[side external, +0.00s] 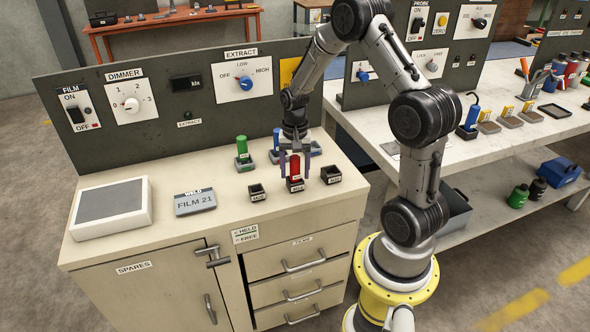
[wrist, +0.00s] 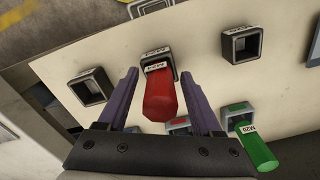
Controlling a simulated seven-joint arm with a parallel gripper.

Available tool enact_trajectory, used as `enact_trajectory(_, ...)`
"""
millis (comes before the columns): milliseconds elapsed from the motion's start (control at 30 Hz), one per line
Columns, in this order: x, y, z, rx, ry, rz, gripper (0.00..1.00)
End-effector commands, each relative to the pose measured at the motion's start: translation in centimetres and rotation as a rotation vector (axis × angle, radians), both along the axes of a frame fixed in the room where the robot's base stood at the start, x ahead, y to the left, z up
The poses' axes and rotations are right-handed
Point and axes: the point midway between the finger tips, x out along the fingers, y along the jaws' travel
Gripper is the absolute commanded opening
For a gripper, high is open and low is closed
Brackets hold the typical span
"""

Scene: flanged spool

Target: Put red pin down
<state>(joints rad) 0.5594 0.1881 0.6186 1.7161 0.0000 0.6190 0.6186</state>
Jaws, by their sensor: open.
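The red pin (side external: 295,165) stands upright in the middle one of three small dark sockets at the front of the bench top. In the wrist view the red pin (wrist: 160,95) has its lower end in a labelled socket (wrist: 157,62). My gripper (side external: 296,163) is above and around the pin, with one finger on either side. In the wrist view my gripper's purple fingers (wrist: 163,80) are spread, with a gap between each finger and the pin, so it is open and empty.
Empty sockets stand left (side external: 257,192) and right (side external: 331,175) of the red pin. A grey FILM 21 block (side external: 195,202) and a pale box (side external: 110,206) lie left. The control panel (side external: 180,100) rises behind.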

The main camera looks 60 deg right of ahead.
Motion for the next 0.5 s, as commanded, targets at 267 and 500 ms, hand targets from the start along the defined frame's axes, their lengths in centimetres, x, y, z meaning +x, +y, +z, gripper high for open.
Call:
enact_trajectory(267,0.1,-0.1,1.6,-0.003,-0.004,0.000,0.67)
enact_trajectory(500,0.1,-0.1,6.5,-0.004,-0.006,0.000,0.67)
